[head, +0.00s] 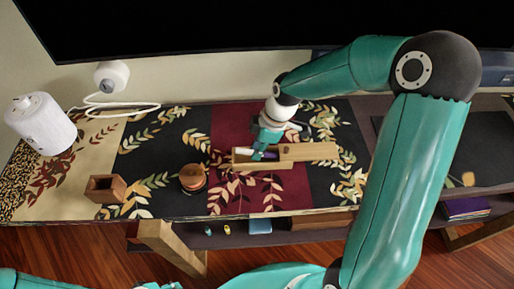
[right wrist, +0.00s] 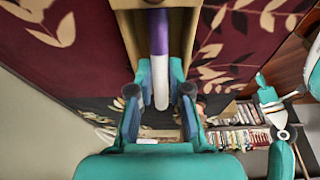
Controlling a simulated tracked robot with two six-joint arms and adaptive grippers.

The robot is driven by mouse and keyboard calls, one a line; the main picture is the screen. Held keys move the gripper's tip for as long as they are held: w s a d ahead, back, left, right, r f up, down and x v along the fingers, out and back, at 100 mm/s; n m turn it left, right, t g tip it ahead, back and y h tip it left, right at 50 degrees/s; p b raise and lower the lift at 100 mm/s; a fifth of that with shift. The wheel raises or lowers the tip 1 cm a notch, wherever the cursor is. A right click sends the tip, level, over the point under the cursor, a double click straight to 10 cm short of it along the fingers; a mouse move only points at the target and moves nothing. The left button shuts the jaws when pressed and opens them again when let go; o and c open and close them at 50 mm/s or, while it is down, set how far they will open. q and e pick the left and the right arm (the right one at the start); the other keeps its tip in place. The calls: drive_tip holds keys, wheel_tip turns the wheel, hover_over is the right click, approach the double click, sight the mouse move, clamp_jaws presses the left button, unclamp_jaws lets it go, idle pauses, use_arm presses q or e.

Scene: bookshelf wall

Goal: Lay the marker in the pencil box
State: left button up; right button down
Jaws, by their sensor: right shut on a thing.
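The pencil box (head: 318,152) is a long pale wooden box on the patterned runner, with its open trough toward the left. The marker (head: 244,152) has a white body and a purple part; it also shows in the right wrist view (right wrist: 159,50). My right gripper (head: 262,150) is over the trough, shut on the marker, which lies along the box's length. In the right wrist view the fingers (right wrist: 160,78) flank the white part, and the purple part reaches over the box (right wrist: 129,30). Whether the marker touches the box floor is hidden. A bit of my left gripper (head: 158,286) shows at the bottom edge.
A round wooden piece (head: 192,177) and a small open wooden cup (head: 106,188) stand left of the box. A white cylindrical device (head: 41,123) with a cable stands at the far left. A dark screen (head: 240,22) hangs behind. The runner between is clear.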

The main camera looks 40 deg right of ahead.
drive_tip(key=c, duration=1)
unclamp_jaws()
drive_tip(key=o, duration=0.4)
drive_tip(key=shift+r+p, duration=2.4)
drive_tip(key=shift+r, duration=1.15)
drive_tip(key=shift+f, duration=0.1)
